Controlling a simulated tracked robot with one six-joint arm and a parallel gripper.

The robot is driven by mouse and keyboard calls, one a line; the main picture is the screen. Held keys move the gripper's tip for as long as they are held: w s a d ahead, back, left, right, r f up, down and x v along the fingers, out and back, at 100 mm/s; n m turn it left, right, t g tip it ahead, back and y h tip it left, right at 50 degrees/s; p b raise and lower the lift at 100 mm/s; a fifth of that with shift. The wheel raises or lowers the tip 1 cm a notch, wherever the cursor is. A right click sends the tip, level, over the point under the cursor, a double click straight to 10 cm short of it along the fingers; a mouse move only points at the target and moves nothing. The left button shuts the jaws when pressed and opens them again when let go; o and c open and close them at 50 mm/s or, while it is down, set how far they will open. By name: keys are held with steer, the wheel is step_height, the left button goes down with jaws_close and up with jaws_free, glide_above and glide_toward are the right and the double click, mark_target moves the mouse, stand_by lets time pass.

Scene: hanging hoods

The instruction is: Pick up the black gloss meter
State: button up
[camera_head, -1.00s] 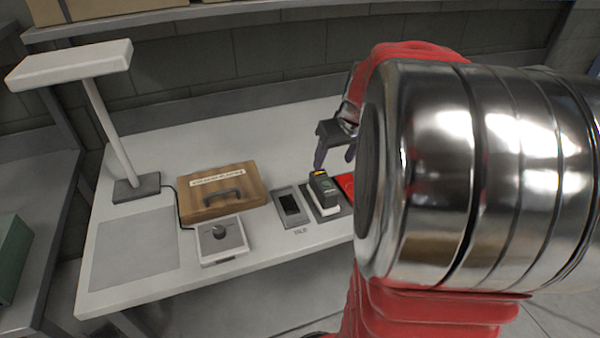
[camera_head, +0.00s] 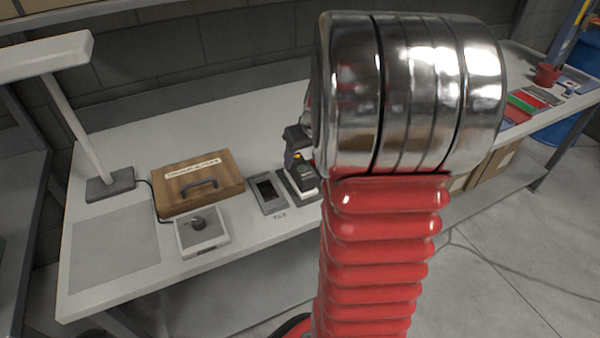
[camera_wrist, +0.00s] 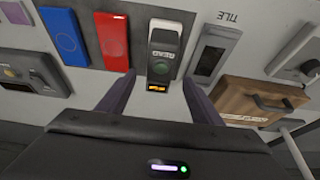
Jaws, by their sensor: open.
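The black gloss meter (camera_head: 304,182) is a small black and white device with an orange lit display and a green round button. It stands on a dark pad on the bench, partly hidden by my arm in the head view. In the wrist view the meter (camera_wrist: 163,52) is upside down, its display end lying between my two fingers. My gripper (camera_wrist: 159,82) is open, one finger to each side of that end, with nothing held. In the head view my gripper (camera_head: 292,152) is close over the meter's back end, mostly behind my wrist. Finger contact cannot be told.
A grey tile holder (camera_head: 268,194) lies left of the meter, then a wooden case (camera_head: 170,195), a grey box with a knob (camera_head: 203,240) and a lamp (camera_head: 110,186). In the wrist view, a red panel (camera_wrist: 115,40) and a blue panel (camera_wrist: 65,38) lie on the meter's other side.

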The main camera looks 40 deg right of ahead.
mark_target(300, 164)
steer(key=shift+f, duration=0.1)
steer(key=shift+x, duration=2.55)
jaws_close()
